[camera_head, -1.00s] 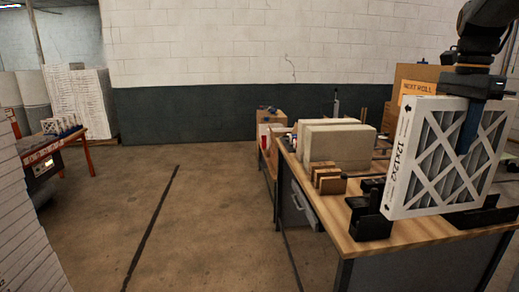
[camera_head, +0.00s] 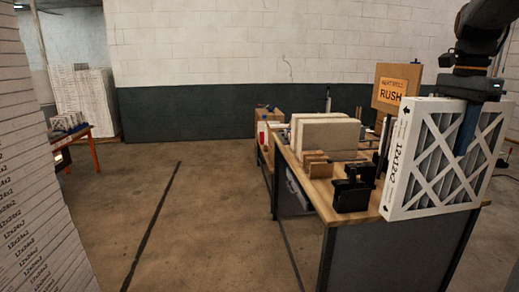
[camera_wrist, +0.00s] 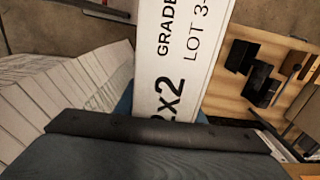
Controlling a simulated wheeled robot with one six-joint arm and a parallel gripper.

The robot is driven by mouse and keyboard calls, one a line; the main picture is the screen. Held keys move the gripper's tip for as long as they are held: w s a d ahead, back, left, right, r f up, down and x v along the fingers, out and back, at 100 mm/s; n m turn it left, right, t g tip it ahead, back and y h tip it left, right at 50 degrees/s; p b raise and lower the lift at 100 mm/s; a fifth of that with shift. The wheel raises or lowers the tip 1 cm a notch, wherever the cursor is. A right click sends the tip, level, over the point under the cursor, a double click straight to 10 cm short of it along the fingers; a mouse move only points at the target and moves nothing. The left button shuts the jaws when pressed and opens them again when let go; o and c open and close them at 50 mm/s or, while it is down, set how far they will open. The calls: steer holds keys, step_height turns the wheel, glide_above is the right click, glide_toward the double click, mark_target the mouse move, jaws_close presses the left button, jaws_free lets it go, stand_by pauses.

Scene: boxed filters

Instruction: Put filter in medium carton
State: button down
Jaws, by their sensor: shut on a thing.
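A white-framed filter (camera_head: 446,161) with a crossed lattice front and "12x12x2" on its edge hangs upright at the right of the head view. My gripper (camera_head: 467,128) is shut on its upper edge, with one blue finger showing across the face. In the wrist view the filter's printed edge (camera_wrist: 174,60) stands between the fingers, with "GRADE" and "LOT" lettering. The filter hides part of the table behind it. I cannot make out a medium carton for certain in these frames.
A tall stack of printed white boxes (camera_head: 35,200) stands close at left. The floor between is open.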

steer(key=w+a+f+n+b, duration=0.1)
steer(key=w+a+f+n, duration=0.25)
steer(key=f, duration=0.55)
steer(key=w+a+f+n+b, duration=0.1)
steer(key=w+a+f+n, duration=0.15)
steer(key=a+f, duration=0.45)
steer(key=w+a+f+n+b, duration=0.15)
steer(key=w+f, duration=0.25)
steer(key=f, duration=0.7)
steer(key=s+a+f+n+b, duration=0.1)
steer(key=a+f+n, duration=0.2)
steer(key=a+f, duration=0.2)
steer(key=s+a+f+n+b, duration=0.1)
steer(key=a+f, duration=0.5)
steer(key=f, duration=0.6)
steer(key=s+a+f+n, duration=0.3)
steer(key=a+f+n, duration=0.2)
steer(key=f, duration=0.4)
steer(key=shift+a+b, duration=0.4)
steer(key=shift+a, duration=0.05)
steer(key=shift+a+n, duration=0.1)
steer(key=shift+n, duration=0.15)
